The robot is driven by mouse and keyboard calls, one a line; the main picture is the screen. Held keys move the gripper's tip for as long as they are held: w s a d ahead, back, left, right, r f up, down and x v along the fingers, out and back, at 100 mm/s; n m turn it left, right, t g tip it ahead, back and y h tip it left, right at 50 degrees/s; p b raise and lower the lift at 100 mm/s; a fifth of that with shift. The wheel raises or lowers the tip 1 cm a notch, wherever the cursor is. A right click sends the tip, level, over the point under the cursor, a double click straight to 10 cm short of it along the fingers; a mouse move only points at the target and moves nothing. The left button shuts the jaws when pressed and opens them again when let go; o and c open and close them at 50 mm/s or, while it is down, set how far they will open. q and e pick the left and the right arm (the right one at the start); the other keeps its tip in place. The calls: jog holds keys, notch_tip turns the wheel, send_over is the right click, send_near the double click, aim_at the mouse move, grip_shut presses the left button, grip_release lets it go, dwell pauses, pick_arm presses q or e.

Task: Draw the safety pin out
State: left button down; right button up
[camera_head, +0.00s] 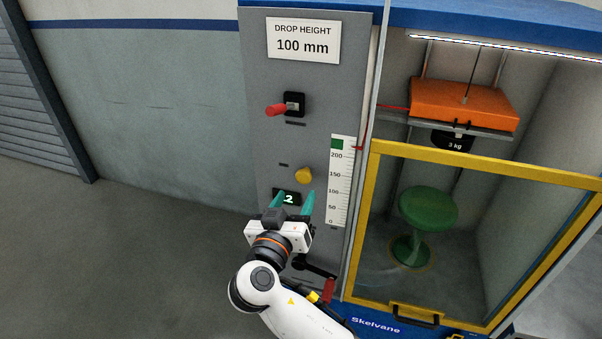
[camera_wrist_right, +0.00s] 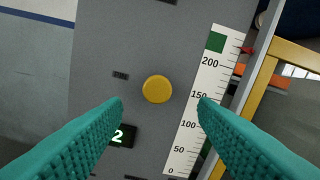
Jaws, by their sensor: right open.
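A round yellow knob (camera_head: 304,175) sits on the grey control panel (camera_head: 270,165), right of centre. A red handle (camera_head: 276,110) sticks out from a black block (camera_head: 294,104) higher on the panel. My right gripper (camera_head: 292,198) is open and empty, in front of the panel just below the yellow knob. In the right wrist view the knob (camera_wrist_right: 157,89) shows face-on, a little above the gap between the teal fingers (camera_wrist_right: 160,105). My left gripper is not in view.
A height scale (camera_head: 340,185) and a green-lit display (camera_head: 288,198) are near my fingers. A yellow-framed guard (camera_head: 368,190) covers the cage at right. Inside are a green stool (camera_head: 428,208) and a raised orange block (camera_head: 462,103). Open floor lies left.

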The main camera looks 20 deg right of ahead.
aim_at(303, 180)
jog(key=p+x, duration=0.2)
jog(key=x, duration=0.4)
jog(key=shift+w+d, duration=0.15)
jog(key=shift+w, duration=0.2)
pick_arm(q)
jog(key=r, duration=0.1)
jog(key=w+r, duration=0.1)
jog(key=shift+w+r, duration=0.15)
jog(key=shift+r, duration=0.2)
pick_arm(e)
jog(key=shift+w+d+f, duration=0.1)
jog(key=shift+w, duration=0.1)
